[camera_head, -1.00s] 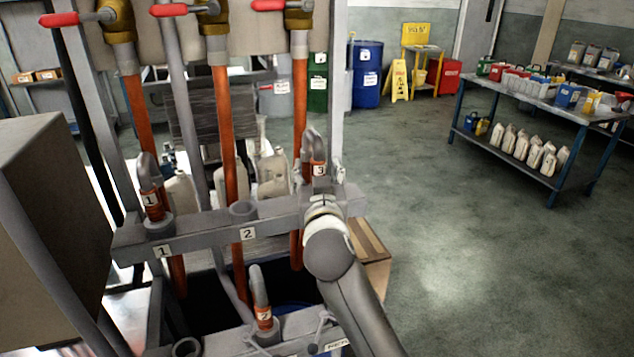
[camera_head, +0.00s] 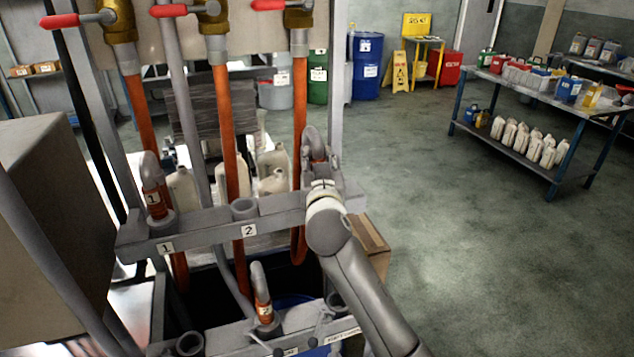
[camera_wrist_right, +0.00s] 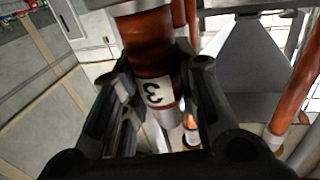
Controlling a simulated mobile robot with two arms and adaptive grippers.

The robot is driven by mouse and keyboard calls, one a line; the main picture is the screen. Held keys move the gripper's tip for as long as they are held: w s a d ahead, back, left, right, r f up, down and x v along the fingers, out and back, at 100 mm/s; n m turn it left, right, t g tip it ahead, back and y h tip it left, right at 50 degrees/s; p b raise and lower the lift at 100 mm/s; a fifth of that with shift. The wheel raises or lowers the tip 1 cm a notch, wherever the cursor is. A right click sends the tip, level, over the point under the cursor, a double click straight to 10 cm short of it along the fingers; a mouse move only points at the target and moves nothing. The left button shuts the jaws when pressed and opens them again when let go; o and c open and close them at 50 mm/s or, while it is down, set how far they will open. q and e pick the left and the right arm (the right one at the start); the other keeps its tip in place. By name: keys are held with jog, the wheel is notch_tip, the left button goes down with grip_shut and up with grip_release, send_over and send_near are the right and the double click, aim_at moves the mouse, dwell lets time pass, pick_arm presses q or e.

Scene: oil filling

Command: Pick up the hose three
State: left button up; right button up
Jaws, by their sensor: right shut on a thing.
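Hose three is an orange hose with a grey curved nozzle (camera_head: 312,143). Its orange end, labelled 3 (camera_wrist_right: 155,92), fills the middle of the right wrist view. My right gripper (camera_head: 325,168) is at the right end of the grey holder bar. In the right wrist view its two black fingers (camera_wrist_right: 158,100) stand on either side of the labelled part and are shut on it. In the head view my wrist hides most of the grip and the label. Whether the nozzle is clear of its holder is hidden there. My left gripper is not in view.
Hose one (camera_head: 153,190) stands in the left of the grey holder bar (camera_head: 200,230). Hose two (camera_head: 262,295) sits in the lower front bar. Valves with red handles are above. A cardboard box (camera_head: 371,240) stands behind my right arm. Floor on the right is clear.

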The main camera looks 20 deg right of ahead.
grip_shut()
jog(key=shift+r, duration=0.15)
notch_tip(320, 180, up, 10)
jog(key=shift+f+b, duration=0.1)
jog(key=shift+b, duration=0.75)
dwell(0.5)
